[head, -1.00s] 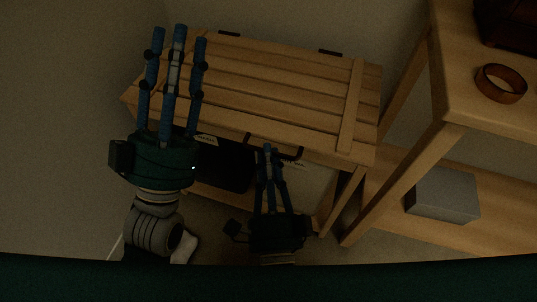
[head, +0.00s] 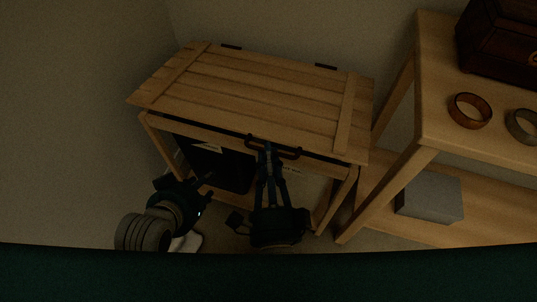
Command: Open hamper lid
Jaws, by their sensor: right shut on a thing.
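The wooden hamper's slatted lid (head: 255,92) lies nearly flat, with a narrow dark gap between its front edge and the frame rail. A dark handle (head: 288,153) is at the middle of the lid's front edge. My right gripper (head: 267,150) is shut on the handle from the front, its blue fingers hiding part of it. My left gripper (head: 205,184) is low in front of the hamper's left side, clear of the lid. Its fingers are foreshortened and dark, so its opening is unclear. A black bag panel (head: 222,168) hangs inside the frame.
Two dark hinges (head: 326,66) show at the lid's rear edge by the wall. A wooden shelf unit (head: 432,110) stands close on the right, with a wooden chest (head: 500,42), a brown ring (head: 470,110), another ring (head: 522,125) and a grey box (head: 430,197).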

